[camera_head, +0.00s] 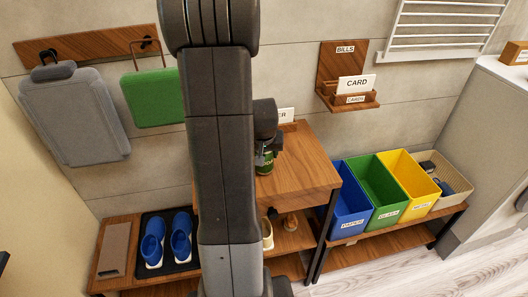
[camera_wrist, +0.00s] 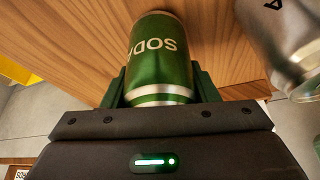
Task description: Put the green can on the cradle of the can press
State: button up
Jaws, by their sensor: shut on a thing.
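A green soda can (camera_wrist: 160,60) lies between the two fingers of my gripper (camera_wrist: 158,82) in the wrist view, and the gripper is shut on it. In the head view the green can (camera_head: 264,161) shows just below my gripper, over the wooden table top (camera_head: 302,170). I cannot tell whether the can touches the table top. The can press and its cradle cannot be made out in either view; my arm hides part of the table.
A silver can-like thing (camera_wrist: 285,40) with a letter on it is close to the right of the green can. Blue (camera_head: 349,222), green (camera_head: 383,208) and yellow (camera_head: 413,197) bins stand right of the table. The table's right front is bare.

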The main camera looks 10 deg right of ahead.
jog(key=shift+f, duration=0.25)
jog(key=o, duration=0.9)
jog(key=shift+r, duration=0.1)
jog(key=shift+r, duration=0.15)
